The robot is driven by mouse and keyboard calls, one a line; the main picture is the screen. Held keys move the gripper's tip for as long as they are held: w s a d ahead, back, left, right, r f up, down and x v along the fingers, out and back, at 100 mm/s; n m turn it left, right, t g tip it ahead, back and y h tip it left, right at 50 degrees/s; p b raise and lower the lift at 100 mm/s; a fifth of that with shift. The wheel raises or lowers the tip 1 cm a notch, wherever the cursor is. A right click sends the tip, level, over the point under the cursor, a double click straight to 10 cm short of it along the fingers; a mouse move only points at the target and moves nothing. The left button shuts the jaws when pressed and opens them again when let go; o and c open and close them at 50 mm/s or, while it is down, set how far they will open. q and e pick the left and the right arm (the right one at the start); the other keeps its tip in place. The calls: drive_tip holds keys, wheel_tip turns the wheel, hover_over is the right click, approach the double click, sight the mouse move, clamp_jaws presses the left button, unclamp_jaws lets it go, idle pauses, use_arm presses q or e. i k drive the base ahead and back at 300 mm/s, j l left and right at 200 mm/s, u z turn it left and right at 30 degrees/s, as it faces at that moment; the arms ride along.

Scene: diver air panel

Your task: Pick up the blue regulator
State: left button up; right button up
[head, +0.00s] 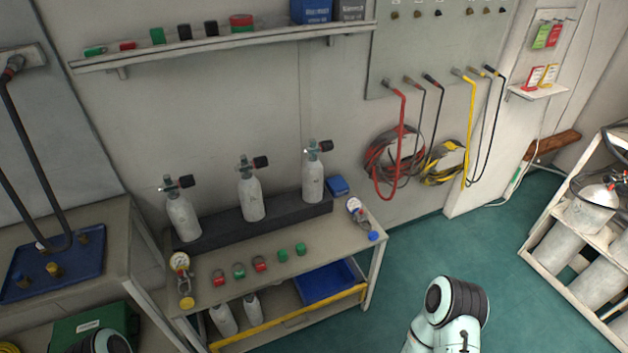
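The blue regulator (355,208) lies at the right end of the workbench (330,247), with a round white-faced gauge and a blue round end (373,236) near the bench's front right corner. A similar regulator with yellow parts (180,262) lies at the bench's left end. Neither of my grippers is in view. Only a rounded link of my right arm shows at the bottom right of centre, and a small part of my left arm shows at the bottom left. Both regulators lie clear of my arms.
Three white cylinders (251,199) stand in a dark rack at the bench's back. A small blue box (338,186) sits behind the blue regulator. Red and green fittings (260,263) line the front. A blue bin (325,283) is below. Green floor (440,245) is clear to the right.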

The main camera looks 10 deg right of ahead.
sight(353, 204)
drive_tip(key=l+u, duration=0.2)
drive_tip(key=u, duration=0.5)
drive_tip(key=l+u, duration=0.3)
drive_tip(key=l, duration=0.25)
drive_tip(key=k+l+u, duration=0.1)
drive_tip(key=l+u, duration=0.25)
drive_tip(key=l, duration=0.15)
drive_tip(key=k+l, duration=0.1)
drive_tip(key=l, duration=0.25)
drive_tip(key=k+l+u, duration=0.1)
drive_tip(key=l, duration=0.25)
drive_tip(key=k+l, duration=0.1)
drive_tip(key=l, duration=0.25)
